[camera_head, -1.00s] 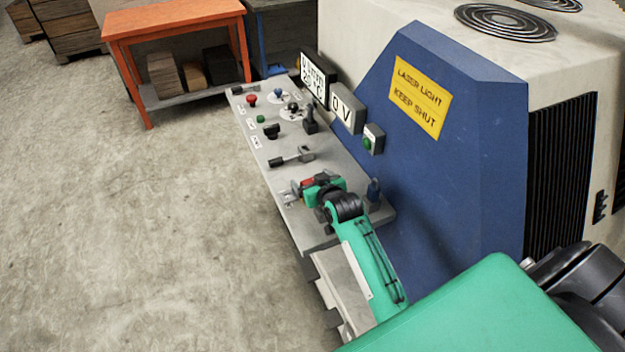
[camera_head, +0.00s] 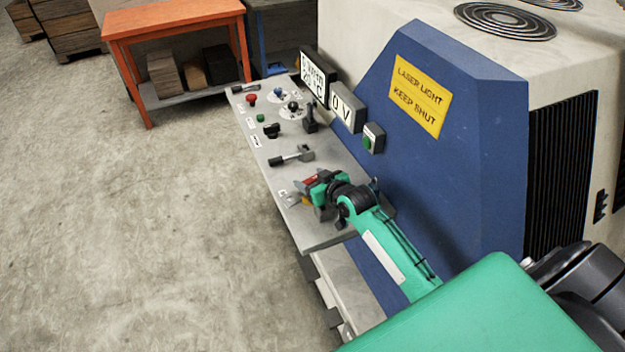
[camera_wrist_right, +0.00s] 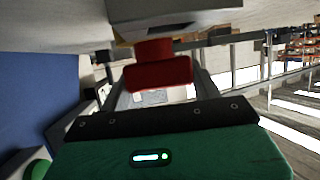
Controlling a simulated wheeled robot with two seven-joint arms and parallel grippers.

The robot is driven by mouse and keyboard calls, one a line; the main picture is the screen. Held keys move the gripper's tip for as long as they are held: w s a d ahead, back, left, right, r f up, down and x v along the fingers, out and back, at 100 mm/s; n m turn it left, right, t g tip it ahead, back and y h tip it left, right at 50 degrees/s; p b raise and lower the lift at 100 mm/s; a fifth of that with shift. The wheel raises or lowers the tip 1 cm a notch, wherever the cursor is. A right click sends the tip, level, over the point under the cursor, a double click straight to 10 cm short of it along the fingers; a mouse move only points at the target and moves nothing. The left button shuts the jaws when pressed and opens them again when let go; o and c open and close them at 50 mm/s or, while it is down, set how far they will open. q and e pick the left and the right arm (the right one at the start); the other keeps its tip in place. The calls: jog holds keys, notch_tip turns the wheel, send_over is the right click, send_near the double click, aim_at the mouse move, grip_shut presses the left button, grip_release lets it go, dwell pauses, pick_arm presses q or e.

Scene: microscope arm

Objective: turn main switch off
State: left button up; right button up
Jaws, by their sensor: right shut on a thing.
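The main switch has a red handle (camera_head: 312,180), at the near end of the grey control panel in the head view. The handle also shows as a red block (camera_wrist_right: 158,75) in the wrist view, joined to a grey part above it. My right gripper (camera_head: 307,188) is shut on this handle, with one finger on each side of it in the wrist view. The gripper covers most of the switch in the head view, and a small yellow patch shows beside it. My left gripper is not in view.
The grey panel (camera_head: 325,228) carries a grey lever (camera_head: 292,156), a red button (camera_head: 251,99), a green button (camera_head: 261,118) and black knobs. A blue cabinet wall (camera_head: 440,190) rises to its right. An orange table (camera_head: 172,17) stands behind. The floor at left is clear.

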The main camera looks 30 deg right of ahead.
jog(key=shift+n+y, duration=0.3)
jog(key=o, duration=1.4)
jog(key=shift+s+d+r+b, duration=0.15)
jog(key=shift+s+b, duration=0.15)
jog(key=shift+s, duration=0.25)
jog(key=shift+b+v, duration=1.35)
jog(key=shift+v, duration=5)
jog(key=shift+w+r, duration=0.15)
